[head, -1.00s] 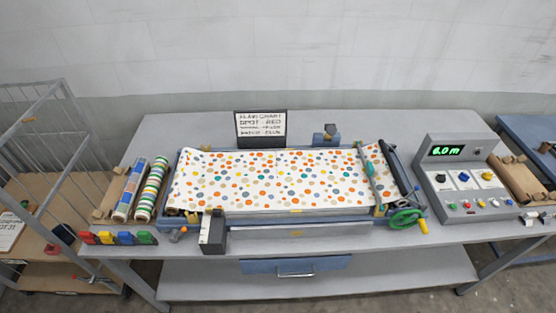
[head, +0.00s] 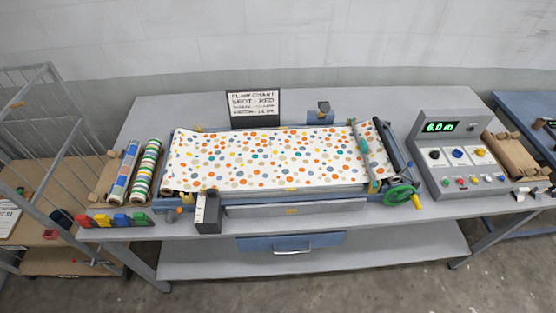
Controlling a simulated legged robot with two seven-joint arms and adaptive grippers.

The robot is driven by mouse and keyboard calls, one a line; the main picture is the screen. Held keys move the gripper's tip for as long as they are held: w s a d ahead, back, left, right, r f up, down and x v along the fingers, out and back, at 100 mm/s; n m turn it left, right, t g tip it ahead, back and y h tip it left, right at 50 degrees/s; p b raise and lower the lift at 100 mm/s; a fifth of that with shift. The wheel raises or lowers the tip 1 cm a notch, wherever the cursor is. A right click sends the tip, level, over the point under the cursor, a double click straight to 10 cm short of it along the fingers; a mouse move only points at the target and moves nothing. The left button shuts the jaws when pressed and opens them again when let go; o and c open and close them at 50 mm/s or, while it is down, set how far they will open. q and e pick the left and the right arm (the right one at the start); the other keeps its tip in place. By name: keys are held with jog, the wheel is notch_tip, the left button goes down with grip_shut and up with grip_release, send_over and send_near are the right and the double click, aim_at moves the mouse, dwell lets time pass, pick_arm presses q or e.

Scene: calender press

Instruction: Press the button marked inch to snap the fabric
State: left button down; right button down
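The grey control panel (head: 463,157) stands at the right end of the table. Its green display (head: 440,127) appears to read 6.0 m. Below are three white plates with a black, a blue and a yellow control, then a row of small coloured buttons (head: 474,180). Their labels are too small to read, so I cannot tell which is marked inch. The white fabric (head: 265,160) with multicoloured spots lies spread across the machine bed in the middle of the table. Neither of my grippers is in view.
A flaw chart sign (head: 253,107) stands behind the fabric. A green handwheel (head: 398,194) is at the bed's front right. Patterned rolls (head: 147,168) and coloured blocks (head: 115,220) are at the left. A wire cart (head: 40,150) stands left; a blue table (head: 520,110) stands right.

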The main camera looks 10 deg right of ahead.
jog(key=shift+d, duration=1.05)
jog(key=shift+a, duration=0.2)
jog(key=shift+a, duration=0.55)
